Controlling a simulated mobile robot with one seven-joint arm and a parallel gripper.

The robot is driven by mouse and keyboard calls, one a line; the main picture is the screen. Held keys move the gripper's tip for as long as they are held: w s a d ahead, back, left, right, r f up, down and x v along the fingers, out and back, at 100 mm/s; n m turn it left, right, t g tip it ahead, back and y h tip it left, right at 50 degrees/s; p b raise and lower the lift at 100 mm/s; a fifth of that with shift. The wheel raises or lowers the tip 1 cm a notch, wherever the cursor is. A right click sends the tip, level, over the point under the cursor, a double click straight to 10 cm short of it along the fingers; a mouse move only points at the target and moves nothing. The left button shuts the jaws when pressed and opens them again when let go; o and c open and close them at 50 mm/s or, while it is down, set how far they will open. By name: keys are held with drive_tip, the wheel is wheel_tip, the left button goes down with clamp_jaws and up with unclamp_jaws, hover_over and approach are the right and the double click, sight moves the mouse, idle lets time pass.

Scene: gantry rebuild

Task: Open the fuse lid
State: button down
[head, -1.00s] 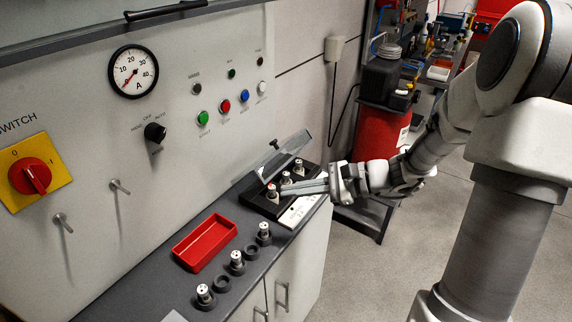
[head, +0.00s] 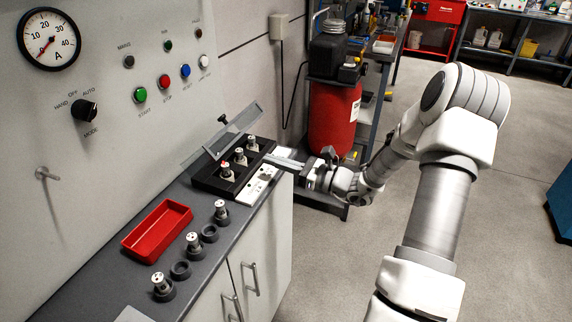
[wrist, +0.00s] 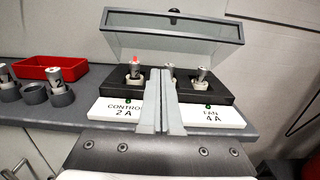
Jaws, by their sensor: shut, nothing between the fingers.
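The fuse lid (head: 222,134) is a clear, grey-framed cover with a dark knob at its top. It stands raised and tilted back behind the black fuse block (head: 206,181), and it also shows in the wrist view (wrist: 172,44). Several fuses stand in the block; the left one (wrist: 135,70) has a red tip. My gripper (head: 272,157) is at the front right of the block, apart from the lid. In the wrist view its two fingers (wrist: 160,80) lie together, empty, and hide part of the middle fuse and the label strip.
A red tray (head: 157,230) lies on the grey counter (head: 110,272), with several loose fuses and dark ring holders beside it. The panel with its gauge (head: 49,39) rises behind. A red cylinder (head: 333,118) stands beyond the counter's end.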

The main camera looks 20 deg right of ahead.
sight(221, 133)
drive_tip(key=x, duration=0.4)
drive_tip(key=shift+w+a+r, duration=0.3)
drive_tip(key=shift+r, duration=0.15)
drive_tip(key=shift+w+a+r, duration=0.3)
drive_tip(key=shift+r, duration=0.2)
drive_tip(key=shift+w+a+r, duration=0.35)
drive_tip(key=shift+r, duration=0.2)
drive_tip(key=shift+r, duration=0.1)
